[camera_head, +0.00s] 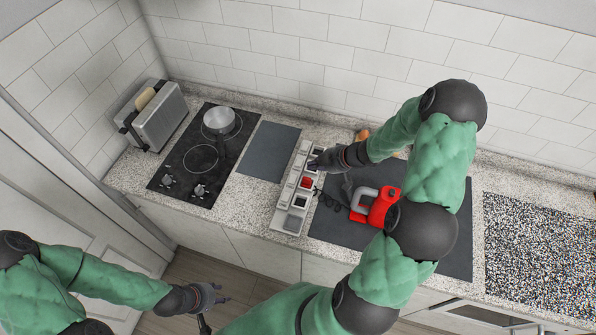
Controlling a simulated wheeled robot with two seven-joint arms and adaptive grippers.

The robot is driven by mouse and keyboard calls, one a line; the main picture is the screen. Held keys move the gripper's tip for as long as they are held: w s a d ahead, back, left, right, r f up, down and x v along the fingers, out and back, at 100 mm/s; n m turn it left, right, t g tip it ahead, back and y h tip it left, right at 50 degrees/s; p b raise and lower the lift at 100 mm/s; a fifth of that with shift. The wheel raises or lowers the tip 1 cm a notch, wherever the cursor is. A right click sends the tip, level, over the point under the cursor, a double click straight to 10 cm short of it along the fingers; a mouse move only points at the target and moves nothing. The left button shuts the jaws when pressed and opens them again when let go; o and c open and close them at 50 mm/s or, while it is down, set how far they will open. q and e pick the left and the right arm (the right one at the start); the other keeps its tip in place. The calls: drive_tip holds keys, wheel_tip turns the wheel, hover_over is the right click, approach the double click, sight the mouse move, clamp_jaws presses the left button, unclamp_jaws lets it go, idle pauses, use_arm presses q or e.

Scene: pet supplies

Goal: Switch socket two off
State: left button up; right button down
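A long pale socket strip (278,213) lies on the counter between two dark mats. It carries several sockets and switches, some with dark inserts, and a red plug or switch (307,183) near its middle. I cannot read any numbers or switch positions. My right gripper (316,164) is over the strip's far part, with its tips at or just above a socket there. It hides part of the strip, and I cannot tell whether it touches. My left gripper (222,292) hangs in front of the counter over the floor, away from the strip. Finger openings are too small to tell.
A red appliance (374,207) with a dark coiled cable sits on the right dark mat (330,226). The left mat (268,152) is empty. A black cooktop (180,180) with a metal pot (218,119) and a toaster (158,118) stand left. A speckled panel (540,250) is right.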

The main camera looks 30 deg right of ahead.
drive_tip(key=b, duration=0.2)
hover_over(296, 179)
drive_tip(key=f, duration=0.6)
drive_tip(key=shift+s+a+f, duration=0.2)
drive_tip(key=shift+a+f, duration=0.05)
drive_tip(key=shift+f, duration=0.1)
drive_tip(key=f, duration=0.3)
drive_tip(key=shift+w, duration=0.2)
drive_tip(key=shift+w+d+f, duration=0.1)
drive_tip(key=shift+d+f, duration=0.05)
drive_tip(key=shift+f, duration=0.4)
drive_tip(key=shift+f, duration=0.25)
drive_tip(key=shift+w+d+f, duration=0.1)
drive_tip(key=shift+d+f, duration=0.1)
